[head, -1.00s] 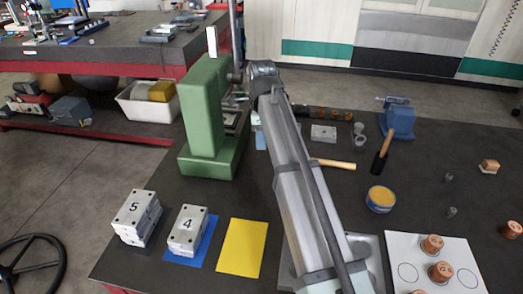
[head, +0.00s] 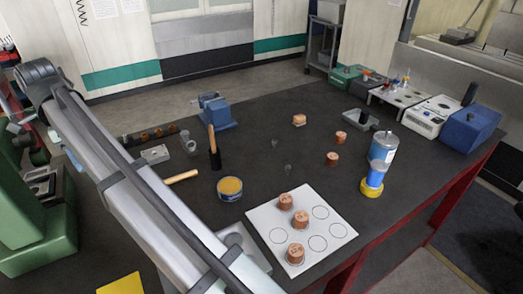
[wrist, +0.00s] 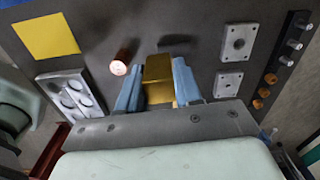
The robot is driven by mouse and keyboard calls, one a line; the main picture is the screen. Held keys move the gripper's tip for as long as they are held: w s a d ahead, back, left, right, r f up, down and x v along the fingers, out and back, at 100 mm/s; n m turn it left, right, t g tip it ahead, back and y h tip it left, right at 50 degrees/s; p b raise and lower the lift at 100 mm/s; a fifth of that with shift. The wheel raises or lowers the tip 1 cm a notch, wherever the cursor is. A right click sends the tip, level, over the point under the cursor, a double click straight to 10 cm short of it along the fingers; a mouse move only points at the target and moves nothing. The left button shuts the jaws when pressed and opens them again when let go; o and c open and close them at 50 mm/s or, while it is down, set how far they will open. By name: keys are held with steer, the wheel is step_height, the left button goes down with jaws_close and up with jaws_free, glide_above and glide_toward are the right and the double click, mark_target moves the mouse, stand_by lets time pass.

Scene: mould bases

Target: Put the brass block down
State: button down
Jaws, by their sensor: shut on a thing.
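In the wrist view my gripper (wrist: 157,70) is shut on the brass block (wrist: 158,76), which sits between its two blue-grey fingers. The block appears held above the dark tabletop (wrist: 205,25), with a shadow lying apart from it. In the head view only my arm shows clearly, running up to the far left; I cannot make out the block there.
In the wrist view a copper cylinder (wrist: 121,62) stands just left of the block. A yellow sheet (wrist: 47,36), a plate with round recesses (wrist: 87,81) and two grey plates (wrist: 239,42) lie around. In the head view copper pieces stand on a white circle sheet (head: 268,222).

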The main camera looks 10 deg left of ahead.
steer(key=w+d+f+m, duration=0.3)
steer(key=w+d, duration=1.1)
steer(key=d, duration=0.3)
steer(key=w+d+f+m, duration=0.2)
steer(key=w+d+m, duration=0.2)
steer(key=w+d, duration=1.05)
steer(key=w+d+f+m, duration=0.3)
steer(key=w+d, duration=0.9)
steer(key=d, duration=0.6)
steer(key=shift+w+d+f, duration=0.1)
steer(key=shift+f, duration=2.3)
steer(key=shift+w+d+f, duration=0.1)
steer(key=shift+f, duration=2.3)
steer(key=shift+f, duration=0.1)
steer(key=c, duration=0.8)
jaws_free()
steer(key=shift+o, duration=0.2)
step_height(320, 180, up, 12)
